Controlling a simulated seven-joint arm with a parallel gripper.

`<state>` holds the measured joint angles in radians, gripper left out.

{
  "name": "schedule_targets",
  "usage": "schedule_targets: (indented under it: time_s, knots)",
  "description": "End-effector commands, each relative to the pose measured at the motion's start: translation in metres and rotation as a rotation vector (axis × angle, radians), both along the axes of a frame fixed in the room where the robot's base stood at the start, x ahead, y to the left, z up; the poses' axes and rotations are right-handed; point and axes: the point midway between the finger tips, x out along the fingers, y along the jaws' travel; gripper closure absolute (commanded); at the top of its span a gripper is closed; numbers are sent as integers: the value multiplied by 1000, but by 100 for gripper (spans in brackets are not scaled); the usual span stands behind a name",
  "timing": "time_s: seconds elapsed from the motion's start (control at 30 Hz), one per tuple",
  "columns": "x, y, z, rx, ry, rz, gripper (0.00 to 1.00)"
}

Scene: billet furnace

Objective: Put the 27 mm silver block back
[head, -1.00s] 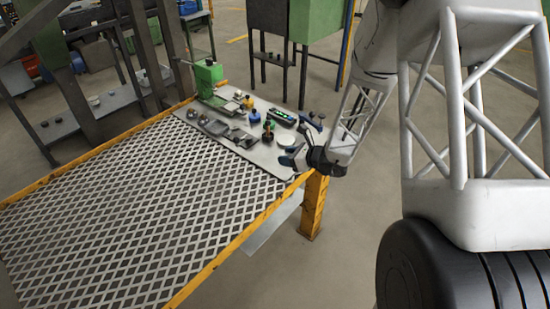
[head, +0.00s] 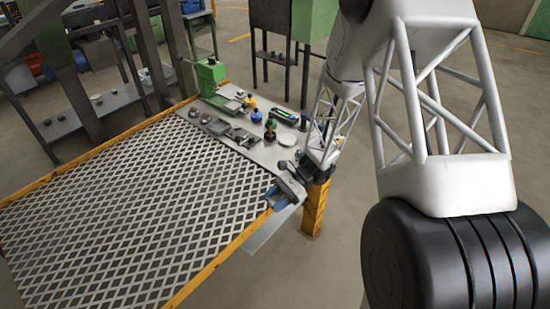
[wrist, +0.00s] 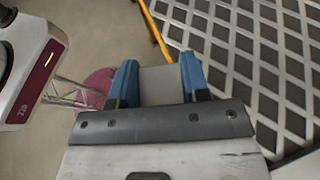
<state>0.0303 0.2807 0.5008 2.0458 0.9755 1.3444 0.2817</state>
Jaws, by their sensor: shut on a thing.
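My gripper (head: 276,198) is at the near right corner of the table, by the yellow edge rail. In the wrist view its two blue fingers (wrist: 160,72) are shut on a plain grey block (wrist: 163,88), which I take to be the silver block. Its size cannot be read. The floor and the mesh top show beyond the fingers. In the head view the held block is too small to make out clearly. On the grey plate (head: 251,148) at the table's far end, small silver-grey pieces (head: 217,126) lie at the left.
The grey plate also carries a white disc (head: 287,139), a dark device with a green display (head: 284,117), a black and green knob (head: 270,130) and a blue item (head: 256,116). A green machine (head: 210,74) stands at the far corner. The mesh top (head: 130,200) is clear.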

Motion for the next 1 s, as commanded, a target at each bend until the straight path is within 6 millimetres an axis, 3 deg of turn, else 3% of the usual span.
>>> schedule_targets:
  time_s: [0.5, 1.0]
  knots:
    - [-60, -22, -17, 0, 1, 613, 97]
    - [-84, -63, -22, 0, 0, 1208, 97]
